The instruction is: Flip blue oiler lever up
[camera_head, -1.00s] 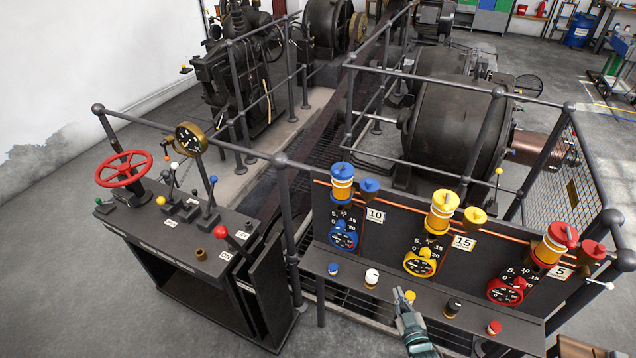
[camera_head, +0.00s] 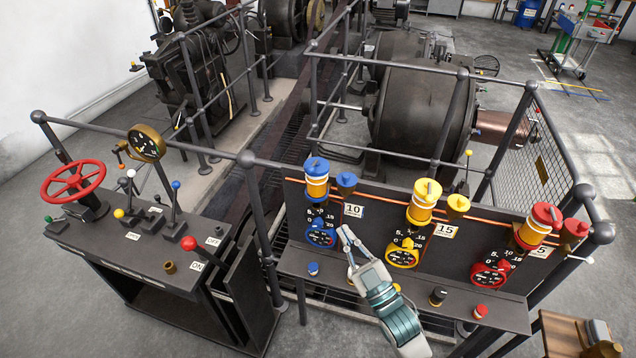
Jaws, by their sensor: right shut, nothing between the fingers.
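The blue oiler (camera_head: 317,184) stands on the dark panel (camera_head: 300,210) at its left end, with a blue cap and an amber glass body. A small blue cup (camera_head: 346,183) is beside it. A blue gauge (camera_head: 321,237) sits below it. The blue lever is too small to make out clearly at the cap. My right gripper (camera_head: 344,233) is shut and empty, its fingertips just right of the blue gauge and below the "10" label (camera_head: 354,211). I cannot tell whether it touches the panel. My left gripper is out of view.
A yellow oiler (camera_head: 423,203) and a red oiler (camera_head: 538,225) stand further right on the panel. The ledge below carries a blue knob (camera_head: 313,268) and other knobs; my right arm hides part of it. A railing post (camera_head: 262,220) stands left of the panel.

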